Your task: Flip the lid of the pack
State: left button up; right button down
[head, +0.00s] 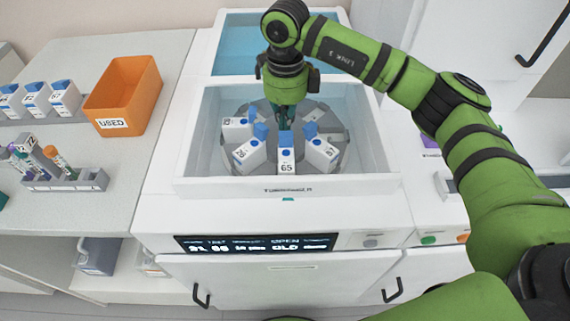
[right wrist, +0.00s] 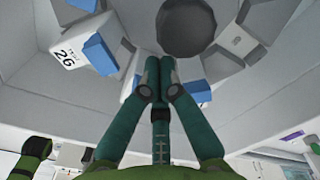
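Several white packs with blue lids sit in slots of the round grey carousel (head: 240,112) inside the open white machine. The front pack, marked 65 (head: 286,162), has its blue lid (head: 285,139) beside the fingers. Packs stand to its left (head: 249,155) and right (head: 321,153). My right gripper (head: 284,124) points down over the carousel, just behind the front pack. In the right wrist view its fingers (right wrist: 158,75) are together, with nothing seen between them; a pack marked 26 (right wrist: 72,48) is at left. Whether the fingers touch a lid is unclear. My left gripper is not in view.
The machine's white rim (head: 290,188) surrounds the carousel, with a dark display (head: 255,244) below it. A dark round hub (right wrist: 186,28) is close to the fingers. An orange USED bin (head: 123,95) and a tube rack (head: 65,180) stand on the left counter.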

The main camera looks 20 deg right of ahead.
jog(key=shift+s+a+r+p, duration=0.15)
jog(key=shift+s+r, duration=0.1)
jog(key=shift+s, duration=0.35)
jog(key=shift+s+a+r+p, duration=0.15)
jog(key=shift+s+r, duration=0.05)
jog(key=shift+s, duration=0.4)
